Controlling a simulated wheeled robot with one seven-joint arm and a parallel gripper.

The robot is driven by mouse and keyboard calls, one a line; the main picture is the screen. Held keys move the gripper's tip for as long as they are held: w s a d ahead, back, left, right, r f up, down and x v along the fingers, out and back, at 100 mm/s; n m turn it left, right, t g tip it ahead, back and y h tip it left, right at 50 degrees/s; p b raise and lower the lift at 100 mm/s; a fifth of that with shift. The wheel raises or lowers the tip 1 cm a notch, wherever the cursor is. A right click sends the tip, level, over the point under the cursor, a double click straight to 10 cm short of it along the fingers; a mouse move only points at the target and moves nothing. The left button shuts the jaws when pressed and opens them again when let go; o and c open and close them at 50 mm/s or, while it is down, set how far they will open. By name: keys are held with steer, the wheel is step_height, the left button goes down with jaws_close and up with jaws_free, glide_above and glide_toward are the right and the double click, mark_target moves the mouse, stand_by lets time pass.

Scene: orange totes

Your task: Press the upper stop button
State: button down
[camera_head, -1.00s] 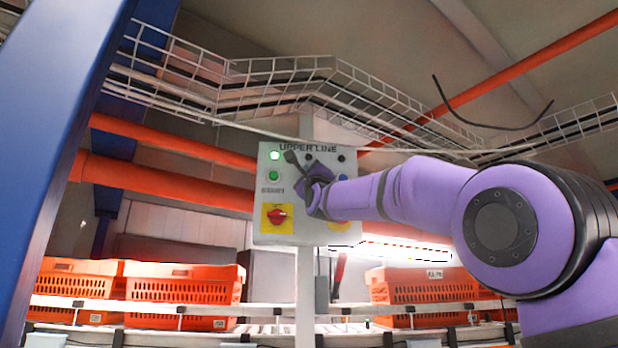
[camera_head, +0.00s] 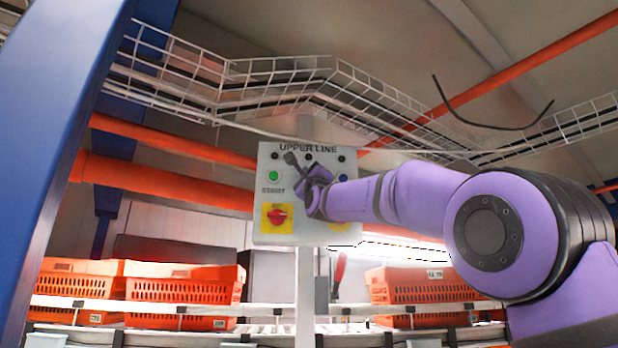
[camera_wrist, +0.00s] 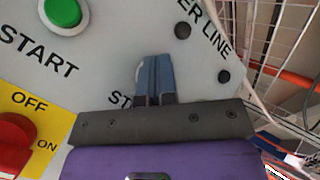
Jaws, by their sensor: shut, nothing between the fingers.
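The grey control panel (camera_head: 262,190) headed "UPPER LINE" faces me; it fills much of the wrist view (camera_wrist: 110,45). My gripper (camera_head: 291,158) is at the panel front, fingers shut. In the wrist view the closed blue-grey fingers (camera_wrist: 153,62) point at the panel just above a label starting "ST". The stop button itself is hidden behind my fingers, so I cannot see its contact. The green START button (camera_head: 273,175) is left of my gripper and also shows in the wrist view (camera_wrist: 63,11). The small lamp (camera_head: 274,156) above it is dark.
A red rotary switch (camera_head: 277,216) on a yellow plate sits below START. A wire cable tray (camera_head: 280,75) runs above. Orange totes (camera_head: 180,285) stand below, and a blue post (camera_head: 65,130) is left.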

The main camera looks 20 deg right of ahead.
steer(key=shift+s, duration=0.1)
steer(key=shift+s+a, duration=0.2)
steer(key=shift+s, duration=0.6)
steer(key=shift+s, duration=0.1)
steer(key=shift+s+a, duration=0.25)
steer(key=shift+s, duration=0.9)
steer(key=shift+s+a, duration=0.25)
steer(key=shift+s, duration=0.9)
steer(key=s+d+f+n+g+y, duration=0.1)
steer(key=s+d+f+n+g, duration=0.2)
steer(key=f, duration=0.5)
steer(key=s+f+n+g, duration=0.3)
steer(key=f+n+g, duration=0.15)
steer(key=f, duration=0.35)
steer(key=s+d+f+n+g+y, duration=0.1)
steer(key=s+d+f+n+g, duration=0.15)
steer(key=f+n, duration=0.4)
steer(key=s+d+f+n+g+h, duration=0.1)
steer(key=s+f+n+g, duration=0.4)
steer(key=s+f, duration=0.8)
steer(key=s+d+f+n+g+h, duration=0.1)
steer(key=s+f+n+g, duration=0.3)
steer(key=s+f, duration=1)
step_height(320, 180, down, 6)
steer(key=g, duration=0.2)
steer(key=shift+d+n+g, duration=0.15)
steer(key=shift+n+g, duration=0.25)
